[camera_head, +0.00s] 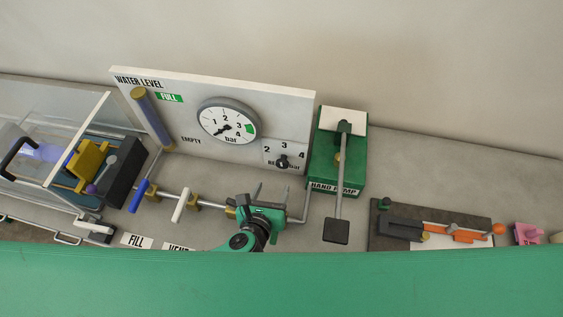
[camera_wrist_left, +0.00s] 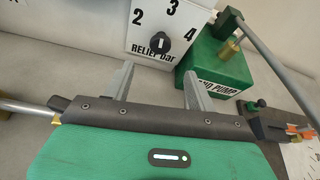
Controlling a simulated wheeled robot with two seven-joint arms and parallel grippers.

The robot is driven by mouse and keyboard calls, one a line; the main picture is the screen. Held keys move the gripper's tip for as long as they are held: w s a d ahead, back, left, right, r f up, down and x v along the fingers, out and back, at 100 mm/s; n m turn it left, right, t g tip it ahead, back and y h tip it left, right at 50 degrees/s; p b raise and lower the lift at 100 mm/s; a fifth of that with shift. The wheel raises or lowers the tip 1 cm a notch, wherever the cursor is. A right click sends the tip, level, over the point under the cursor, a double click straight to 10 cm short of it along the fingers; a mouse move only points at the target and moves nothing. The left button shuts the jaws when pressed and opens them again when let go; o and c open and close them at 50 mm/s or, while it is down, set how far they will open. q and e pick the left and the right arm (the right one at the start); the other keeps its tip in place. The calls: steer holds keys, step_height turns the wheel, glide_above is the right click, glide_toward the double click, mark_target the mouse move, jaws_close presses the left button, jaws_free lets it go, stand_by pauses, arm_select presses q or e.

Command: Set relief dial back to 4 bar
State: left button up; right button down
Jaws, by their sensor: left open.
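The relief dial is a black knob (camera_head: 282,162) low on the right of the white panel (camera_head: 215,88), with 2, 3 and 4 printed around it. In the left wrist view the knob (camera_wrist_left: 162,42) shows above "RELIEF bar". I cannot tell for sure which number its pale mark points at. My left gripper (camera_head: 272,190) is open and empty, in front of and below the dial. In the left wrist view its two fingers (camera_wrist_left: 160,78) stand apart, with the knob beyond and between them, not touching. My right gripper is out of view.
A round pressure gauge (camera_head: 228,121) is left of the dial; its needle points lower left. The green hand pump (camera_head: 322,165) with a grey lever (camera_head: 339,190) stands close right. Blue (camera_head: 139,195) and white (camera_head: 181,205) valve handles sit on the pipe at left.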

mark_target(282, 165)
arm_select(q)
steer(key=p+x, duration=0.3)
steer(key=x, duration=0.6)
steer(key=shift+w, duration=0.25)
steer(key=shift+w+d+f, duration=0.2)
steer(key=shift+w+f, duration=0.1)
steer(key=shift+w, duration=0.25)
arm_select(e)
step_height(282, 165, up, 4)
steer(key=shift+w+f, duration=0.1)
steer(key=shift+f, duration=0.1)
arm_select(q)
steer(key=c, duration=1)
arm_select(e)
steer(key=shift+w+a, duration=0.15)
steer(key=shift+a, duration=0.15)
